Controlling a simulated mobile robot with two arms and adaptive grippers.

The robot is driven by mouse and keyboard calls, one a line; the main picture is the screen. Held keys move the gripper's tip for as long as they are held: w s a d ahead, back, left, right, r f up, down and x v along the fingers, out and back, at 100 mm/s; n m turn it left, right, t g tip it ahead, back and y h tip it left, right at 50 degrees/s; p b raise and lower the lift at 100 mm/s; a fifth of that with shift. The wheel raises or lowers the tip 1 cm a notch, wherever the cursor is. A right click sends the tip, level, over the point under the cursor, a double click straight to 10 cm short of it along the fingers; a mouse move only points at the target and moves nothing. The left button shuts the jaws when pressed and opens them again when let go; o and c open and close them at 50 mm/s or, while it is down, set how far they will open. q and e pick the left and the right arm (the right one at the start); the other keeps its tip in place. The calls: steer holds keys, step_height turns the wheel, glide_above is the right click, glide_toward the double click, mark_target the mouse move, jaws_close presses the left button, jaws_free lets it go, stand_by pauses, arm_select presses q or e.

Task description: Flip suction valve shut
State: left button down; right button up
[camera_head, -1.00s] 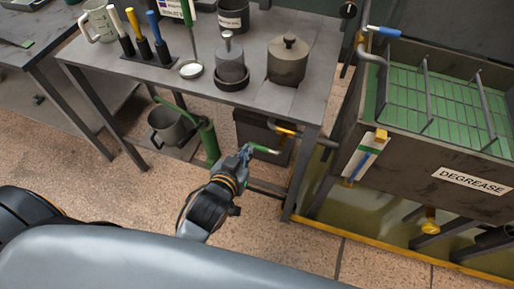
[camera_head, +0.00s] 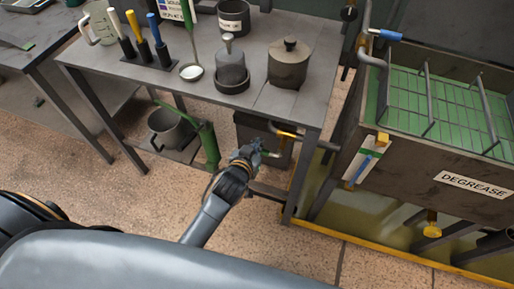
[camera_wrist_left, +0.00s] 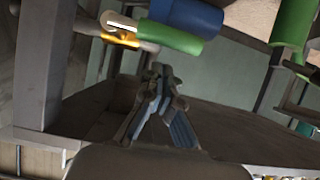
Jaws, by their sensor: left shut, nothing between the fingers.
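A valve with a yellow body (camera_head: 285,134) and a green-sleeved lever (camera_head: 271,154) sits on a pipe below the table's right end, in front of a dark box. I cannot read a label that names it as the suction valve. My left gripper (camera_head: 254,147) is shut and empty, right beside the lever's left end and partly covering it. In the left wrist view, the shut fingertips (camera_wrist_left: 160,72) are just below the green sleeve (camera_wrist_left: 171,38), with the yellow part (camera_wrist_left: 121,41) to its left. I cannot tell whether they touch. My right gripper is not in view.
A blue-handled valve (camera_head: 384,34) is at the tank marked DEGREASE (camera_head: 470,186), which stands to the right. A green hand pump (camera_head: 207,145) and grey can (camera_head: 166,129) stand on the lower shelf. The metal table (camera_head: 205,103) lies above my gripper.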

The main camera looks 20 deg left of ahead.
arm_select(q)
steer(key=shift+s+f, duration=0.2)
steer(key=shift+f, duration=0.55)
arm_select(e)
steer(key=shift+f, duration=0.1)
